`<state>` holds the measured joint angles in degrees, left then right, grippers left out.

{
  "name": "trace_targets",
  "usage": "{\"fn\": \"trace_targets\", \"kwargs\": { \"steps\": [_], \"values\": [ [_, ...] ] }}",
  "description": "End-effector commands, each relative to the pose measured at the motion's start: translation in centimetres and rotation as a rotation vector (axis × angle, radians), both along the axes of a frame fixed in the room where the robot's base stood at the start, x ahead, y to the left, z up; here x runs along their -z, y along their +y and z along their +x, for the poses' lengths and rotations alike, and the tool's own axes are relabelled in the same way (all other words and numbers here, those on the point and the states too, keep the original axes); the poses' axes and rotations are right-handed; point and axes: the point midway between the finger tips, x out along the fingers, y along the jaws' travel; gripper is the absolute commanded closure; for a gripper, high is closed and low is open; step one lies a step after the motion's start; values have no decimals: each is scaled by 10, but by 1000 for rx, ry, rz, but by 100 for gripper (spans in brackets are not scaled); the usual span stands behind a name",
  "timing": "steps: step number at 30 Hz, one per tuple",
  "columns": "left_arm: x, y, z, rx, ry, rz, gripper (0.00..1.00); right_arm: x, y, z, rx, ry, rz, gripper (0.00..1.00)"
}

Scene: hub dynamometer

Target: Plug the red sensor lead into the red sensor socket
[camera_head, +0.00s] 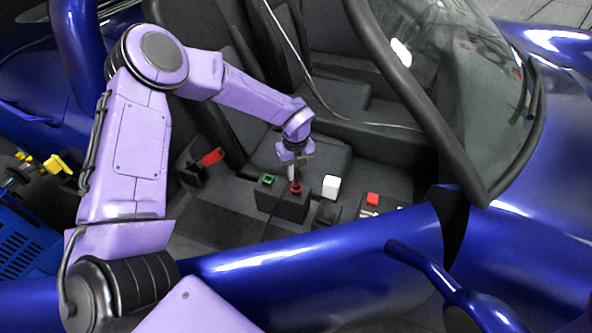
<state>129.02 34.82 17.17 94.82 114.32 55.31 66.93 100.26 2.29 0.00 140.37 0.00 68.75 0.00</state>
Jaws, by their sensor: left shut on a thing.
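My left gripper (292,164) reaches down from the end of the purple arm, over a dark box inside the blue car. It is shut on a slim piece, which I take to be the red sensor lead; its body is mostly hidden by the fingers. Just below the fingertips a red round part (296,187) shows at the top of the dark box (290,208). I cannot tell whether this is the lead's plug or the red sensor socket, nor whether plug and socket touch. A green square socket (267,180) is on the box's left part. My right gripper is not in view.
A white block (331,186) stands right of the box, and a red block (372,199) farther right. A red buckle-like part (211,157) is by the seat. The blue car sill (330,245) crosses in front; the dark windscreen pillar (415,90) rises at right.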

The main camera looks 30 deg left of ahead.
Motion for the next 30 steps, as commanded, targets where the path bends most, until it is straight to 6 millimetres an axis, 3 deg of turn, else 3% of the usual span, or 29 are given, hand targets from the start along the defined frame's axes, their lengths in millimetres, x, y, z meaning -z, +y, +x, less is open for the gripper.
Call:
{"fn": "trace_targets", "kwargs": {
  "steps": [30],
  "values": [
    [13, 0, 0, 1, -1, 0, 100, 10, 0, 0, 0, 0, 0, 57]
  ]
}}
